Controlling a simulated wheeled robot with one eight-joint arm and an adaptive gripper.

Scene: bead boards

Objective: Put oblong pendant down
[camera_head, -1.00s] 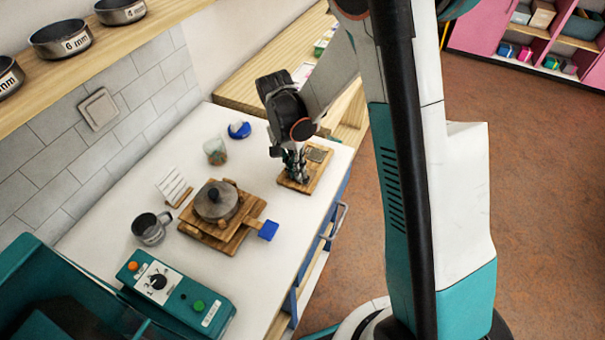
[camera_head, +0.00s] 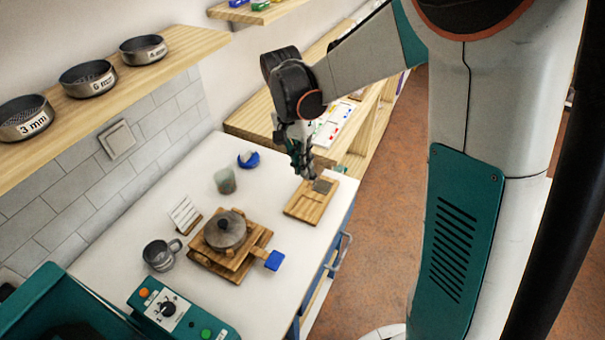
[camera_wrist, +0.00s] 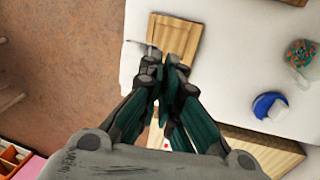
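My gripper (camera_head: 302,172) points down over the far end of a small wooden board (camera_head: 304,208) at the right edge of the white worktop. In the wrist view my gripper (camera_wrist: 162,72) has its fingertips close together, just over the near edge of the board (camera_wrist: 179,35). A dark grey square patch (camera_head: 323,185) shows on the board beside the fingertips. I cannot make out an oblong pendant on the board or between the fingers, nor whether the fingers are shut on something.
A grey mug (camera_head: 160,255), a glass jar (camera_head: 225,181), a blue object (camera_head: 248,160) and a teal control box (camera_head: 175,308) share the white worktop (camera_head: 130,215).

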